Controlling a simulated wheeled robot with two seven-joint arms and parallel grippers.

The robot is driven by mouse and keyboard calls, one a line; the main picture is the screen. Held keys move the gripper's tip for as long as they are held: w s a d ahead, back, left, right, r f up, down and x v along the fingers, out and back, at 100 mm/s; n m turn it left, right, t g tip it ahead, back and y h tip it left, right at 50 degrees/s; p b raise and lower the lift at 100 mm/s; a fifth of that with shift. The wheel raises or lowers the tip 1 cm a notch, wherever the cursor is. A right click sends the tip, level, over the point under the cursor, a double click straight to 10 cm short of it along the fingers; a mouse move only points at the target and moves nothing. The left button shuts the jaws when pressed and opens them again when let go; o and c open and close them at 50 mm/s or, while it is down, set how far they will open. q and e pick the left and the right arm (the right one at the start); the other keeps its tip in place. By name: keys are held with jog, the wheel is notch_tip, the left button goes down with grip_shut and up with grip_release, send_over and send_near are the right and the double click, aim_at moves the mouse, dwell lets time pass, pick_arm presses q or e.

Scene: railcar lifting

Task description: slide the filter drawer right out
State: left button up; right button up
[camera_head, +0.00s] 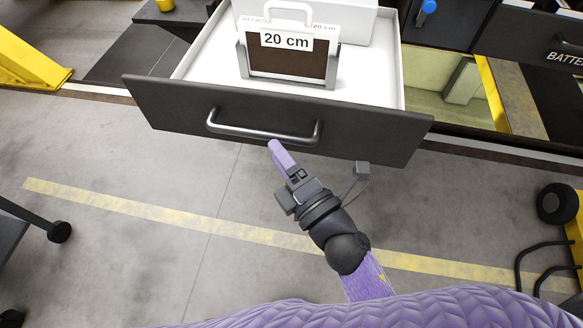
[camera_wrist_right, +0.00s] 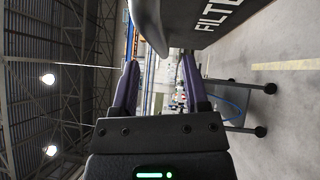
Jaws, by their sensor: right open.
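The filter drawer (camera_head: 375,133) stands pulled out toward me, with a dark grey front and a white inside. Its metal bar handle (camera_head: 262,133) is on the front. Inside is a brown filter in a grey frame with a "20 cm" label (camera_head: 286,41). My right gripper (camera_head: 277,148) is just below and in front of the handle, apart from it as far as I can tell. In the right wrist view its two purple fingers (camera_wrist_right: 158,85) are spread with nothing between them. The drawer front (camera_wrist_right: 205,18), lettered "FILTE", shows beside them. My left gripper is not in view.
A yellow ramp-like part (camera_head: 25,60) is at the far left. A battery drawer front (camera_head: 560,50) is at the right. A wheeled yellow item with cables (camera_head: 575,220) is at the right edge. Grey floor with a yellow line (camera_head: 150,208) lies clear before the drawer.

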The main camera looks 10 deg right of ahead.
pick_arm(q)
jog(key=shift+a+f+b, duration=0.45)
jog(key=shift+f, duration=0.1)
pick_arm(e)
jog(key=v, duration=0.5)
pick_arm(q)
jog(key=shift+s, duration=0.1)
